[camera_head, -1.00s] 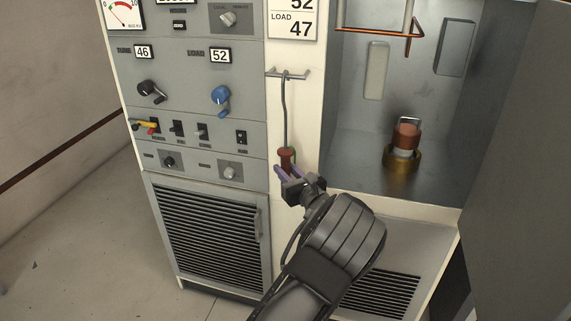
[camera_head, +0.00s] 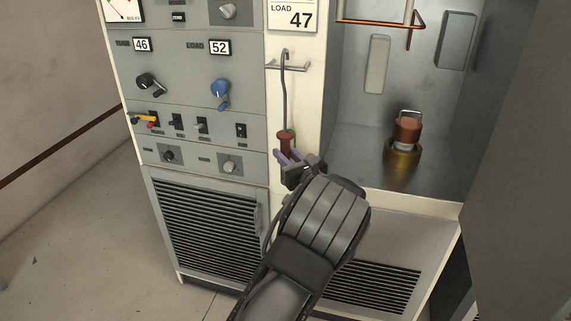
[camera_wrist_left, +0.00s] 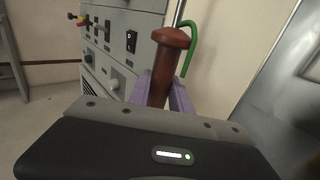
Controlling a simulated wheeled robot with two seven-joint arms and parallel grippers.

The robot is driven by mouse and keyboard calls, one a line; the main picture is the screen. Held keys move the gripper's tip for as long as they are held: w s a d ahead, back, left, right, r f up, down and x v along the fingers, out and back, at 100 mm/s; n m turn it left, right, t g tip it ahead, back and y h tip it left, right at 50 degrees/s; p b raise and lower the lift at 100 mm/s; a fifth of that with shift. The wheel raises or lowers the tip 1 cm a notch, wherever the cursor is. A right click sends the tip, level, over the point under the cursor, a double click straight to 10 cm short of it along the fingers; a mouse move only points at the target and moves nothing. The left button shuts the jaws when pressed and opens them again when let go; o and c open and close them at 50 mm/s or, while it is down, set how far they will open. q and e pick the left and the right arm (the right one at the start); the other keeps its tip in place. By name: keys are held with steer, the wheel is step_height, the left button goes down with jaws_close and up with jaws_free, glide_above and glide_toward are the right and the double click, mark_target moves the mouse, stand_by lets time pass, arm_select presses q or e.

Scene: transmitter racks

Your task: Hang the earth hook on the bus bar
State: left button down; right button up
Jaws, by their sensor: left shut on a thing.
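The earth hook is a thin grey rod (camera_head: 285,90) with a bent top and a red-brown handle (camera_head: 284,142). My left gripper (camera_head: 287,158) is shut on the handle, which stands roughly upright between the purple fingers. The handle (camera_wrist_left: 169,60) also shows in the left wrist view, with a green cable (camera_wrist_left: 191,50) beside it. The hook's bent top is above the small wall peg bar (camera_head: 290,67) on the cream post. The orange-copper bus bar (camera_head: 375,22) runs across the top of the open cabinet bay, right of the hook. My right gripper is not in view.
The control panel (camera_head: 190,97) with knobs and switches stands left of the hook. A copper and brass post (camera_head: 405,150) stands on the bay floor. The bay's open door (camera_head: 525,160) is at the right. The space within the bay beneath the bar is largely free.

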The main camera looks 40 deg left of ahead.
mark_target(288, 146)
arm_select(q)
step_height(288, 146, up, 3)
steer(key=shift+r, duration=0.15)
steer(key=s+d, duration=0.3)
steer(key=s, duration=0.6)
steer(key=s+d, duration=0.3)
steer(key=s, duration=0.6)
steer(key=shift+s+d+r, duration=0.2)
steer(key=shift+s+d, duration=0.05)
steer(key=shift+a, duration=0.1)
